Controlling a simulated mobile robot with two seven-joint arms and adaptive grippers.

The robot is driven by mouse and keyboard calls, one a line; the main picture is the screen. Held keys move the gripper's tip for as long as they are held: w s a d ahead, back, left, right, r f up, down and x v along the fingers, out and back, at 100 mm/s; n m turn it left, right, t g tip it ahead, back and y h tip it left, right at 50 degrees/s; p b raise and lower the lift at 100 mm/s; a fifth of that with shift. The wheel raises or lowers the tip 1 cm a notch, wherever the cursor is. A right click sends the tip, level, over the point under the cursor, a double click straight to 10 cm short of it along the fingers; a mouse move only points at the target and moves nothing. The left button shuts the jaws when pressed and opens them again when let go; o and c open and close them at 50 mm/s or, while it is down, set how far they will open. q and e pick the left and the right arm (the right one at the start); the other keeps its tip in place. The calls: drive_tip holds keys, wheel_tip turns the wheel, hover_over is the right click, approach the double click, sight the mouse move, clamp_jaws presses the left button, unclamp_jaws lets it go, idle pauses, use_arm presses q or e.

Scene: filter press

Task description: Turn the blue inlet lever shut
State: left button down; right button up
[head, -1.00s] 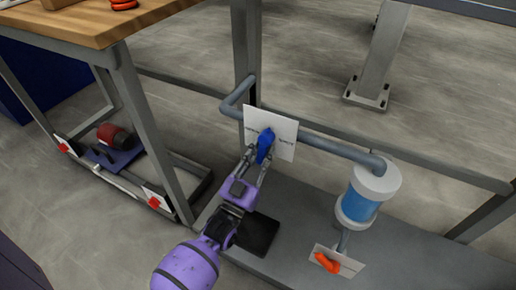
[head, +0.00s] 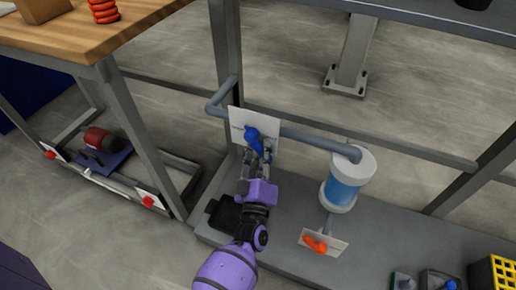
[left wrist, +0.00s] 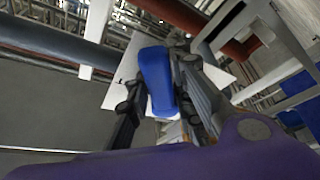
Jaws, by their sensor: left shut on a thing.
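The blue inlet lever (head: 254,140) is mounted on a white plate (head: 238,118) on the grey pipe, in the head view. It slants down and to the right from its pivot. My left gripper (head: 257,157) is shut on the lower part of the lever. In the left wrist view the blue lever (left wrist: 157,80) lies between the two dark fingers (left wrist: 160,95), with the white plate (left wrist: 215,75) behind it. The plate's lettering is partly hidden and too small to read. My right gripper is not in view.
The pipe runs right to a blue and white filter housing (head: 343,188). An orange lever (head: 316,243) on a white plate is below it. A wooden bench (head: 100,38) stands at left. A yellow crate (head: 495,275) is at lower right.

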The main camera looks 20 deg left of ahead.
use_arm(q)
drive_tip(key=shift+d+r+n, duration=0.3)
drive_tip(key=shift+d+n, duration=0.2)
drive_tip(key=c, duration=1.6)
unclamp_jaws()
drive_tip(key=shift+r, duration=0.1)
drive_tip(key=shift+o, duration=0.2)
drive_tip(key=shift+a, duration=0.2)
